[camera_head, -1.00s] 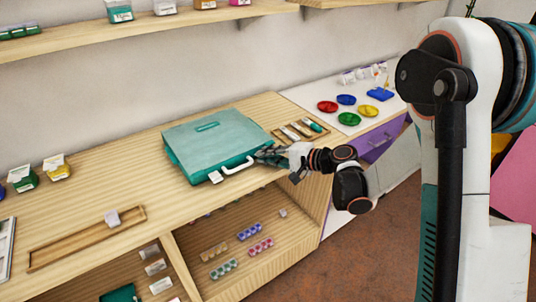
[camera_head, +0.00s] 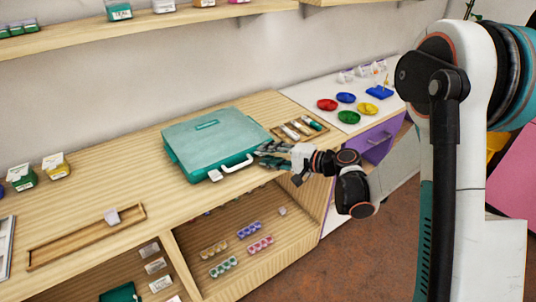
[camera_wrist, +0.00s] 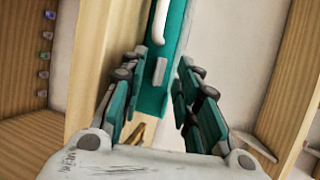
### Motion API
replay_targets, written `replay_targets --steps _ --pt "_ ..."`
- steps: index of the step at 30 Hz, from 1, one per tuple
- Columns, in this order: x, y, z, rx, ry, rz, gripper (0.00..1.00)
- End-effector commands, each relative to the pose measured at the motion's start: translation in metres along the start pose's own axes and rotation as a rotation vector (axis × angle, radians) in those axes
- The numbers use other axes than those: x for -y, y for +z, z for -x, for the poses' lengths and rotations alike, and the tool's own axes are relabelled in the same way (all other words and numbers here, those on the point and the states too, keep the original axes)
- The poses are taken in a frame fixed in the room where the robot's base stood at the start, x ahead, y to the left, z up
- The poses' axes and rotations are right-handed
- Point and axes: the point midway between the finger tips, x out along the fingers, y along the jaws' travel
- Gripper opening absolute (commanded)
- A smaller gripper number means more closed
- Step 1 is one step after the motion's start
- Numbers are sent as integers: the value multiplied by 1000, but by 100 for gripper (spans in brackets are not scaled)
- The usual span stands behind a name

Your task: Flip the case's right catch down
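The closed teal case (camera_head: 213,140) lies flat on the wooden bench top, its white handle (camera_head: 237,164) on the front side. In the wrist view, the case's teal front (camera_wrist: 176,35) runs upright, with part of the white handle (camera_wrist: 161,18) at the top. A small white piece, seemingly the right catch (camera_wrist: 160,72), sits below it, beside the left fingertip; whether they touch is unclear. My gripper (camera_head: 264,150) is at the case's front right corner. Its fingers (camera_wrist: 168,67) are apart with nothing held between them.
A wooden tray with tubes (camera_head: 299,129) lies just behind my gripper. Coloured dishes (camera_head: 348,117) stand on the white top to the right. A long wooden tray (camera_head: 85,238) lies at the left. Open shelves (camera_head: 245,270) are below the bench edge.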

Motion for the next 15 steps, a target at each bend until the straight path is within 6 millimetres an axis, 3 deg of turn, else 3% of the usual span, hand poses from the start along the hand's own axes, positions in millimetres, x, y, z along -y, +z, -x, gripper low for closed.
replay_targets --steps 15 --pt "0 -1 95 -3 0 -2 30"
